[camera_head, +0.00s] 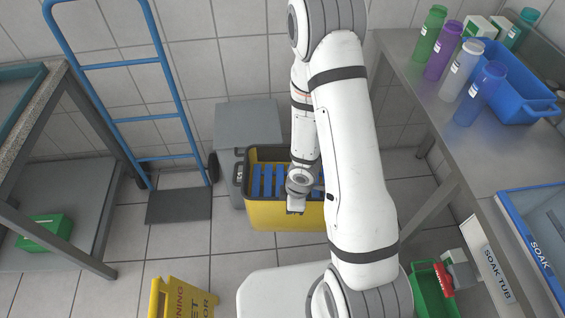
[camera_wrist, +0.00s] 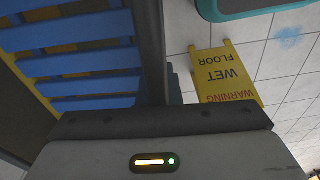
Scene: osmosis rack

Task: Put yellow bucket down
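The yellow bucket (camera_head: 265,216) has a dark rim and blue slats inside. It is upright in the middle of the head view, in front of a grey bin. My gripper (camera_head: 296,207) is at the bucket's near rim, pointing down. In the wrist view the dark rim (camera_wrist: 150,50) runs straight into my gripper (camera_wrist: 157,118), which appears shut on it; the fingertips are hidden. The blue slats (camera_wrist: 80,65) lie to the left of the rim there. I cannot tell whether the bucket's base touches the floor.
A grey bin (camera_head: 247,122) stands behind the bucket. A blue hand truck (camera_head: 160,110) leans left. A yellow wet-floor sign (camera_head: 183,300) stands front left. A steel table (camera_head: 425,85) with bottles is at right, a green crate (camera_head: 428,285) below.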

